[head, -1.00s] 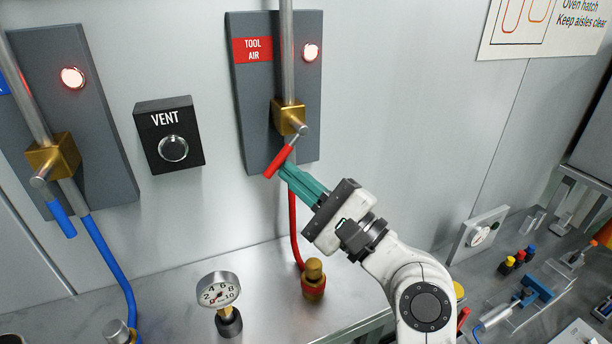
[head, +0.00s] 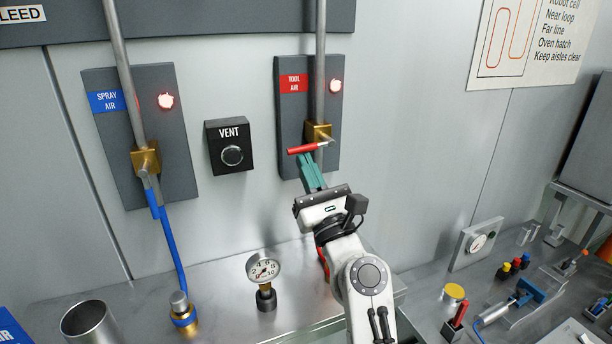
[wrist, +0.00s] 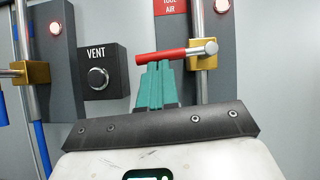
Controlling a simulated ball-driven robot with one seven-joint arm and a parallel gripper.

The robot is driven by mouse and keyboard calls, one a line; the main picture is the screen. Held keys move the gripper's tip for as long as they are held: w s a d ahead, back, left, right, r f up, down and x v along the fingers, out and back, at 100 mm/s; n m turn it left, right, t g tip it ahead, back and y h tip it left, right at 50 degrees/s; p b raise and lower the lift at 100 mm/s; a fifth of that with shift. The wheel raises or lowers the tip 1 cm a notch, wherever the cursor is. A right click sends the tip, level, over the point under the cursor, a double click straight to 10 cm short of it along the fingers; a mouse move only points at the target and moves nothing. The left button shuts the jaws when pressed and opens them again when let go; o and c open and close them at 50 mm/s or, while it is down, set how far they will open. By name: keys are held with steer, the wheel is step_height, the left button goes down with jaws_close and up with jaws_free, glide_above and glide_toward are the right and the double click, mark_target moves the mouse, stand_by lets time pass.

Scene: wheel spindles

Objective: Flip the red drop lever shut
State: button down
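The red drop lever (head: 302,149) sits on a brass valve (head: 319,132) on the grey TOOL AIR panel (head: 290,118). It points left from its pivot and lies nearly level, across the pipe's line. In the wrist view the lever (wrist: 160,56) also lies nearly level, its silver pivot end at the right. My gripper (head: 307,162) has teal fingers that look closed together, with their tips just under the lever. In the wrist view the fingertips (wrist: 156,68) are directly below the red grip, touching or very close. Nothing shows between the fingers.
The SPRAY AIR panel (head: 140,125) with its blue lever (head: 153,203) hanging down stands to the left. A black VENT box (head: 229,146) is between the panels. A gauge (head: 263,268) stands on the metal bench below. A lamp (head: 335,86) glows on the TOOL AIR panel.

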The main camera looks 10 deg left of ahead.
steer(key=shift+s+a+r, duration=0.1)
steer(key=shift+a+r, duration=0.1)
stand_by(0.5)
steer(key=shift+f, duration=0.1)
steer(key=w+a+f+b+v, duration=0.1)
steer(key=b+v, duration=0.4)
steer(key=v, duration=0.8)
steer(key=shift+f, duration=0.6)
steer(key=shift+w+a, duration=0.1)
